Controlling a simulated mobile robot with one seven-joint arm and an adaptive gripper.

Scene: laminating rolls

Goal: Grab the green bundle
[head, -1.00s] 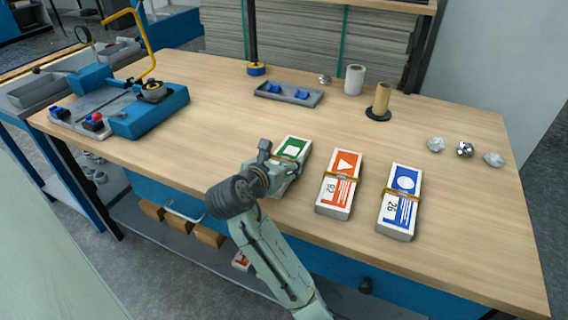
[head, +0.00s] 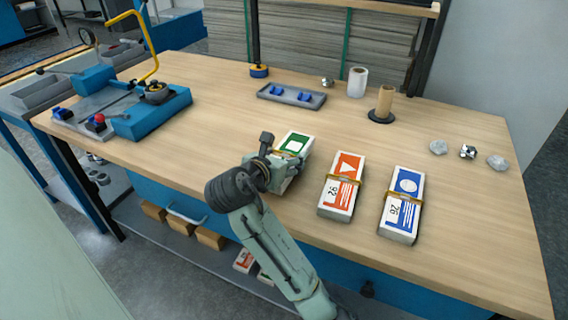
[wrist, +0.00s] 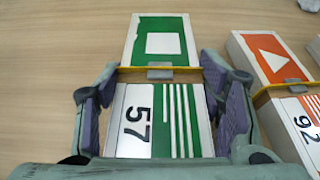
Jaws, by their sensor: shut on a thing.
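The green bundle (head: 294,143) is a white block with a green label, a square mark and a tan band. In the wrist view the green bundle (wrist: 160,42) shows the number 57 and green stripes. My gripper (head: 277,165) is over its near end. In the wrist view my gripper (wrist: 158,92) has one finger on each side of the bundle, near the band, and is shut on it. I cannot tell whether the bundle is clear of the table. Its near end is hidden by my gripper in the head view.
An orange bundle (head: 342,184) lies close to the right, and a blue bundle (head: 402,204) beyond it. A grey tray (head: 291,97), a white roll (head: 357,82) and a brown roll on a stand (head: 383,103) are farther back. A blue machine (head: 150,112) stands at the left. The table's middle (head: 220,110) is clear.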

